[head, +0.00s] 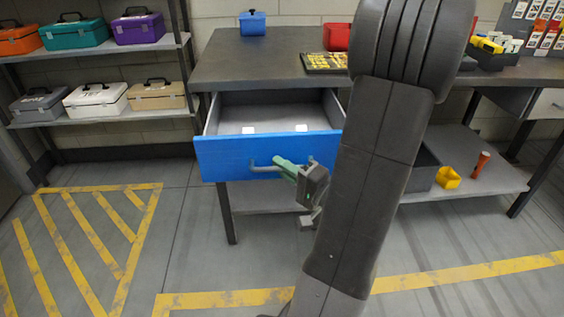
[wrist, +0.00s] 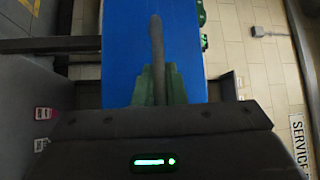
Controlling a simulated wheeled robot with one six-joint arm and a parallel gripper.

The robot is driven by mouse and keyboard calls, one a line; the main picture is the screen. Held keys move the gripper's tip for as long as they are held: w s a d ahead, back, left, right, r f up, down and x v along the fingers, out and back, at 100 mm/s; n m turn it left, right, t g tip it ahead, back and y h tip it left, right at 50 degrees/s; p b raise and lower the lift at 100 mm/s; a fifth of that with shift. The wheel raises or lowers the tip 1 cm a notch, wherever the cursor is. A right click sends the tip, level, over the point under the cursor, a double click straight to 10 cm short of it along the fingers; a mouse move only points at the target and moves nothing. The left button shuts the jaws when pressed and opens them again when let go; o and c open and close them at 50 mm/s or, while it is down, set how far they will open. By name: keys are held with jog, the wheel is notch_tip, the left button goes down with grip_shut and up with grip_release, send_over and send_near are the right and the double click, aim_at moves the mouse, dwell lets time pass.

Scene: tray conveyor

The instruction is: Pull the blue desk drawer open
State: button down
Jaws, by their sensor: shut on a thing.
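The blue desk drawer (head: 225,155) is pulled out from under the dark desk (head: 260,62), and its grey inside shows in the head view. Two small white pieces lie in it. A grey bar handle (head: 262,167) is on its blue front. My gripper (head: 283,167) is shut on the handle, with its green fingers around the bar. In the wrist view the blue front (wrist: 125,60) fills the middle, and the handle (wrist: 157,45) runs down between my gripper's green fingers (wrist: 158,85). My arm hides the drawer's right side in the head view.
A shelf (head: 110,50) with several toolboxes stands at the left. A blue box (head: 252,23), a red container (head: 336,37) and a tray of yellow pieces (head: 325,62) are on the desk. Yellow floor markings lie in front, and the floor before the drawer is clear.

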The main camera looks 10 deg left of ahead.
jog(key=shift+s+d, duration=0.15)
jog(key=shift+s, duration=0.5)
jog(key=c, duration=1.5)
grip_release()
jog(key=p+v, duration=0.1)
jog(key=v, duration=1.3)
jog(key=shift+b+x, duration=0.6)
jog(key=shift+x, duration=6.4)
